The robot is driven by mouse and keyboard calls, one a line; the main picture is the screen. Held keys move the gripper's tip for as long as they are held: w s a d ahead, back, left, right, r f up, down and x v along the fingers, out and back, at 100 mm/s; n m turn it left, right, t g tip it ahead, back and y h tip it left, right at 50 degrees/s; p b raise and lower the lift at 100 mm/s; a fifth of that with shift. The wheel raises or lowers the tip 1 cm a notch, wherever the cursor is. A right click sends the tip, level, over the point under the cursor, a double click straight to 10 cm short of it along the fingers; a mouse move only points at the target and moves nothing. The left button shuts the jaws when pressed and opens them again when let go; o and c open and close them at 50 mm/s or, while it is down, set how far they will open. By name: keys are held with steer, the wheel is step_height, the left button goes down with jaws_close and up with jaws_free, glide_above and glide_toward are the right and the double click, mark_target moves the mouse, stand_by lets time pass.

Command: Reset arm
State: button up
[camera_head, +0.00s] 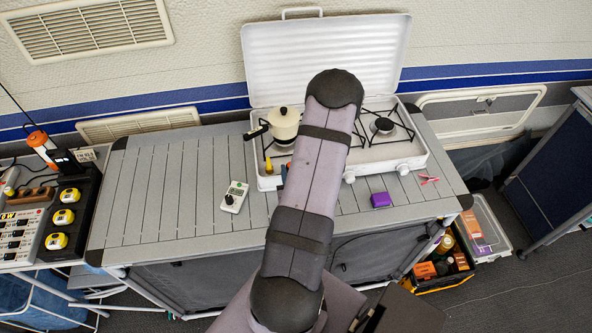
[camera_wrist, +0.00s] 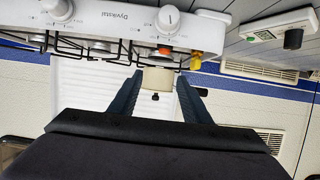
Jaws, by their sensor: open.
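My arm reaches up across the middle of the camera_head view, over the grey slatted table (camera_head: 160,190) and in front of the white two-burner stove (camera_head: 408,157). The arm hides most of my gripper there. In the wrist view my gripper (camera_wrist: 159,78) shows two dark blue fingers spread apart. A cream pot (camera_wrist: 157,79) appears between them in the picture; I cannot tell how far beyond the fingertips it is. In the camera_head view the cream pot (camera_head: 284,125) with a dark knob stands on the left burner. The right burner (camera_head: 384,126) is bare.
A white device (camera_head: 234,197) lies left of the stove. A purple box (camera_head: 381,200) and a red-handled item (camera_head: 428,180) lie to its right. A yellow item (camera_head: 268,165) is by the stove front. The stove lid (camera_head: 325,55) stands open. The table's left part is clear.

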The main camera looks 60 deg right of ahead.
steer(key=shift+r, duration=0.3)
steer(key=w+a+n+g+y, duration=0.25)
steer(key=w+a+y, duration=0.2)
steer(key=a, duration=0.35)
steer(key=w+a+n+g+y, duration=0.25)
steer(key=w+a, duration=0.25)
steer(key=a, duration=0.3)
steer(key=s+a+r+n+g+y, duration=0.1)
steer(key=s+a+r, duration=0.3)
steer(key=a, duration=0.5)
steer(key=s+a+r+n+g+y, duration=0.1)
steer(key=s+a+r+n+g, duration=0.2)
steer(key=s+a, duration=0.3)
steer(key=a+r, duration=0.1)
steer(key=a, duration=0.2)
steer(key=shift+r+g+y, duration=0.25)
steer(key=shift+g+y, duration=0.05)
